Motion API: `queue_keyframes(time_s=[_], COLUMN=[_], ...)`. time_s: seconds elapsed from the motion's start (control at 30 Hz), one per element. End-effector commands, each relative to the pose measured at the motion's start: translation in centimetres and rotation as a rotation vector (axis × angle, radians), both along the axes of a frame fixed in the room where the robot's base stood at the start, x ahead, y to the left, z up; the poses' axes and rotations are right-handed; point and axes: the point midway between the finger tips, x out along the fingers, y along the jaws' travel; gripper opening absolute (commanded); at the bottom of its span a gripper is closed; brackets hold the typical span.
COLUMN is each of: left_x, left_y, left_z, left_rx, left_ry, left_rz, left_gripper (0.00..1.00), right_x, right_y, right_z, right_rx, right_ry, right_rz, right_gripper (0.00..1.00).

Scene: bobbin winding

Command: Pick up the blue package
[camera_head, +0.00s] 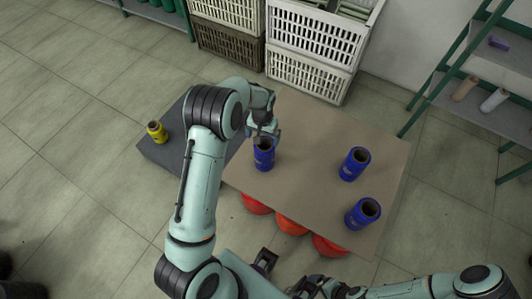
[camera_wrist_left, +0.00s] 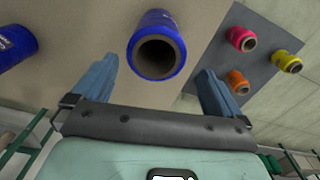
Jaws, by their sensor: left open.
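A blue package (camera_head: 264,160), a hollow cylinder, stands upright on the brown table top. My left gripper (camera_head: 265,132) is open just above and behind it in the head view. In the left wrist view the same package (camera_wrist_left: 150,73) shows its dark hollow end, lying between the open fingers (camera_wrist_left: 157,88); I see no grip on it. Two more blue packages stand on the right part of the table, one farther back (camera_head: 352,170) and one nearer (camera_head: 360,219). My right gripper (camera_head: 312,287) is low at the bottom edge, and its jaws are unclear.
A yellow bobbin (camera_head: 157,136) stands on a dark grey mat (camera_head: 160,155); pink (camera_wrist_left: 236,36) and orange (camera_wrist_left: 235,77) bobbins share that mat in the wrist view. Red-orange round things (camera_head: 291,226) sit under the table's front edge. Crates (camera_head: 315,40) stand behind; a green-framed shelf (camera_head: 470,115) is right.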

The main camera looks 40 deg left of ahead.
Motion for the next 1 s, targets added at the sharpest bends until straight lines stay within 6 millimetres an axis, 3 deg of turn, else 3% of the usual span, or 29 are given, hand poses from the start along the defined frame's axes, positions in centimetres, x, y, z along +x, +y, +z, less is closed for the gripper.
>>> queue_keyframes(time_s=[0.1, 0.37, 0.63, 1.0], left_x=[-0.1, 0.1, 0.6, 0.6], left_y=[0.0, -0.1, -0.2, -0.2], left_z=[-2.3, -4.4, -8.2, -9.2], left_rx=[-0.001, -0.002, -0.002, -0.002], left_ry=[0.004, -0.001, 0.002, -0.002], left_rz=[0.0, 0.0, -0.001, 0.0], left_gripper=[1.0, 1.0, 1.0, 0.97], right_x=[0.0, 0.0, 0.1, 0.1], right_y=[0.0, 0.0, 0.0, 0.0], right_z=[-0.1, 0.0, 0.3, 0.3], right_rx=[0.0, 0.0, -0.001, -0.001], right_ry=[0.0, 0.0, -0.002, -0.002], right_rz=[-0.001, -0.001, -0.001, -0.001], right_gripper=[1.0, 1.0, 1.0, 1.0])
